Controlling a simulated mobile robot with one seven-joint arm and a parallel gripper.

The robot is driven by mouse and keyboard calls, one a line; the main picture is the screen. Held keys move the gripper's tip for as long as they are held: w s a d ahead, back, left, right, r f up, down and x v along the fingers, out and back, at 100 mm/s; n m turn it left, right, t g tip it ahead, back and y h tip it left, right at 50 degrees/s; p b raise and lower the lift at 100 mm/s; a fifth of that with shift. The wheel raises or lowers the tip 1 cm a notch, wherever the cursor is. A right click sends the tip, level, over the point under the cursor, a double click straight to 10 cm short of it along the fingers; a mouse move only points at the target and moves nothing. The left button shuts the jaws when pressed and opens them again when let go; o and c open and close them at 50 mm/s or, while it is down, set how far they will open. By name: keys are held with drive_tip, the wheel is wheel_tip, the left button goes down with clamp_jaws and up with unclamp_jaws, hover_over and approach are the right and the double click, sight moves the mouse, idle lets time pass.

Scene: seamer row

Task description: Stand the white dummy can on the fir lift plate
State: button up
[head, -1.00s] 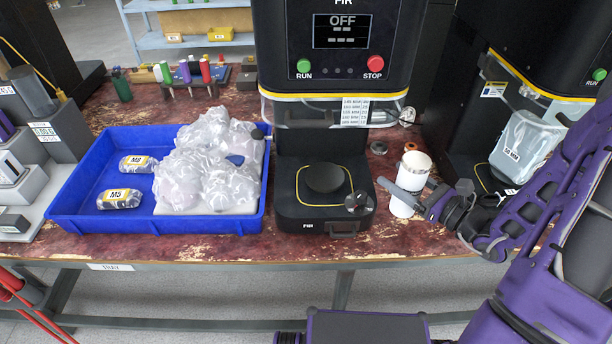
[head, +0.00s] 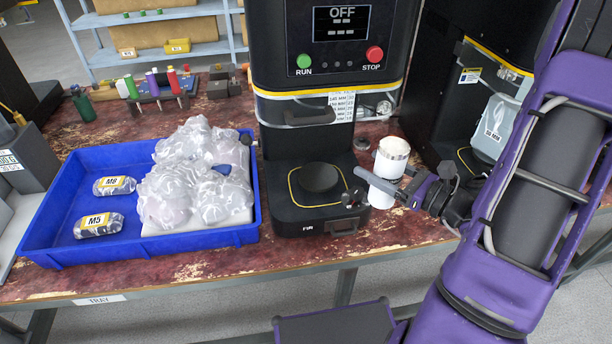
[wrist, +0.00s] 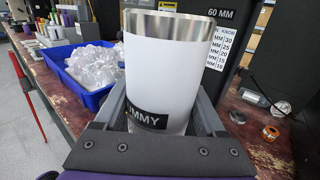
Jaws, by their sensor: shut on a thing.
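The white dummy can (head: 385,170) has a bare metal rim and is upright just right of the fir machine. It also shows close up in the wrist view (wrist: 165,70), with a black label ending in "MMY". My gripper (head: 392,190) is shut on the can's sides, one finger on each side. I cannot tell whether the can's base touches the bench. The fir lift plate (head: 319,178) is a round black disc, empty, low in the front of the fir machine (head: 340,45). A yellow line surrounds it. The machine's display reads OFF.
A small knob lever (head: 354,196) stands at the machine's front right corner, between can and plate. A clear guard with a handle (head: 310,118) is above the plate. A blue tray (head: 100,250) holding bags is left. Another machine (head: 475,100) stands right.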

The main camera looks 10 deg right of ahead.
drive_tip(key=shift+f+b+x, duration=0.15)
drive_tip(key=shift+f+x, duration=0.45)
drive_tip(key=shift+x, duration=2.4)
drive_tip(key=shift+f+b+x, duration=0.1)
drive_tip(key=shift+f+x, duration=0.45)
drive_tip(key=shift+x, duration=2.45)
drive_tip(key=shift+f+b+x, duration=0.15)
drive_tip(key=shift+f+x, duration=0.45)
drive_tip(key=shift+x, duration=2.4)
drive_tip(key=shift+f, duration=0.25)
drive_tip(key=o, duration=1.5)
drive_tip(key=shift+r, duration=0.1)
drive_tip(key=shift+o, duration=0.2)
